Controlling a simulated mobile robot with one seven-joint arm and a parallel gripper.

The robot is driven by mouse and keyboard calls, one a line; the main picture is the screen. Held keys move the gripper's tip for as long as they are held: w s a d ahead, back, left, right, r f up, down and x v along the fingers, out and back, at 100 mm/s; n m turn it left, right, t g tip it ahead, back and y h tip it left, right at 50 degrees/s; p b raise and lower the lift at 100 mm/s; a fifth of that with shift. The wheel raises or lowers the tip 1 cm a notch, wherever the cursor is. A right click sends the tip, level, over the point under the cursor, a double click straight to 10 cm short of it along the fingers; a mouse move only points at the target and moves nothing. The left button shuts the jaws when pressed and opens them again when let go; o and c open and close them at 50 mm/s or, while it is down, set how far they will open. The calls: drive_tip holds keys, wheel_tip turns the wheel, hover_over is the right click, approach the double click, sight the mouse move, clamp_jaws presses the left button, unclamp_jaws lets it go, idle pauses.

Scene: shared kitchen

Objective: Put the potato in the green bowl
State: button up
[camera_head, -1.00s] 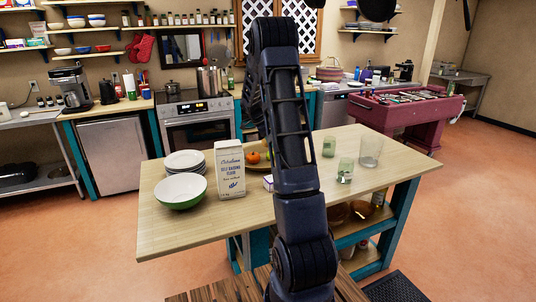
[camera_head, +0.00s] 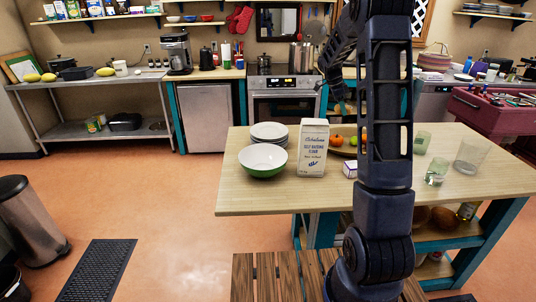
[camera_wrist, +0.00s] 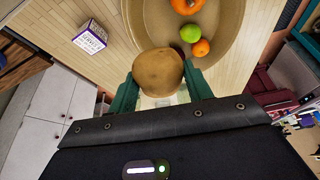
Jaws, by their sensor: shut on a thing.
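The potato (camera_wrist: 158,72) is a round brown lump between the two green fingers of my gripper (camera_wrist: 158,88) in the wrist view. My gripper is shut on it and holds it above the table, near a wide tan bowl of produce (camera_wrist: 149,20). In the head view my arm hides the potato, and the gripper is not clearly visible. The green bowl (camera_head: 263,172), white inside, stands on the left part of the wooden table (camera_head: 285,200) and looks empty.
A flour carton (camera_head: 313,150) stands right of the green bowl, with stacked white plates (camera_head: 270,132) behind it. A small box (camera_head: 350,169) lies near the tan bowl. Glasses (camera_head: 436,172) stand at the table's right. The table's front left is clear.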

drive_tip(key=s+a, duration=0.2)
drive_tip(key=a, duration=0.7)
drive_tip(key=s+a, duration=0.2)
drive_tip(key=a, duration=0.8)
drive_tip(key=n, duration=0.2)
hover_over(261, 164)
drive_tip(key=s, duration=0.5)
drive_tip(key=shift+t, duration=0.3)
wheel_tip(261, 164, down, 20)
drive_tip(key=shift+r, duration=0.2)
drive_tip(key=shift+f, duration=0.2)
